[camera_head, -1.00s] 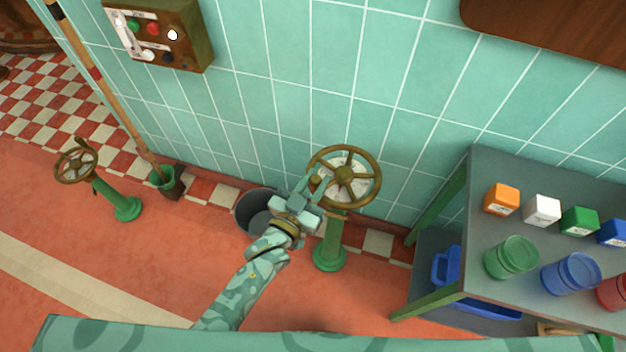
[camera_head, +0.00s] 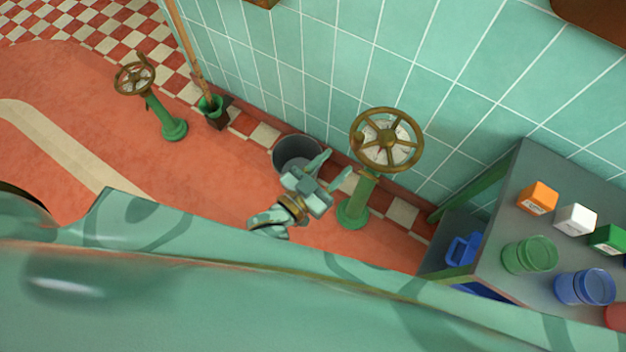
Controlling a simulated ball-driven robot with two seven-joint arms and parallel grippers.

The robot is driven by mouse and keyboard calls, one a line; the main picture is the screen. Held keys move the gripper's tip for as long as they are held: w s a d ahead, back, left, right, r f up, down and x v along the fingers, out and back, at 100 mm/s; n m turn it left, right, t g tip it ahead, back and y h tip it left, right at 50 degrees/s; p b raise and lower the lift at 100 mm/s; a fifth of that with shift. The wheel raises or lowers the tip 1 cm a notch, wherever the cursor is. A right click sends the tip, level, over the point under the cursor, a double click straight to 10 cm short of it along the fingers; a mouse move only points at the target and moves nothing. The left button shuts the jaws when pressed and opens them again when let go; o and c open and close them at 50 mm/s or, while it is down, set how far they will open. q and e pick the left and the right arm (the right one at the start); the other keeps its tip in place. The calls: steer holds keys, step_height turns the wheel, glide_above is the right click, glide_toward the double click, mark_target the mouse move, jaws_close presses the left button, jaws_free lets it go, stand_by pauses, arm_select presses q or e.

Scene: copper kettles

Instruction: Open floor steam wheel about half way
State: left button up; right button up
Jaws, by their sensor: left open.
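A brass handwheel (camera_head: 387,140) with a pale dial behind its spokes tops a green floor stand (camera_head: 356,205) near the tiled wall. A second, smaller brass wheel (camera_head: 134,77) sits on another green stand (camera_head: 170,122) farther left. My left gripper (camera_head: 334,168) is open and empty, just left of and below the larger wheel, apart from its rim in the picture. Its fingers point up and right. My forearm is partly hidden behind a large green part of mine across the bottom. My right gripper is not in view.
A grey bucket (camera_head: 297,150) stands behind my left gripper by the wall. A green holder (camera_head: 210,106) with a wooden pole stands left of it. A grey table (camera_head: 500,262) with coloured boxes and jars is at right. Red floor lies open at left.

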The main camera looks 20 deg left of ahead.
arm_select(q)
steer(key=v, duration=0.6)
steer(key=shift+s+p, duration=0.3)
steer(key=shift+p, duration=0.1)
steer(key=shift+a, duration=0.1)
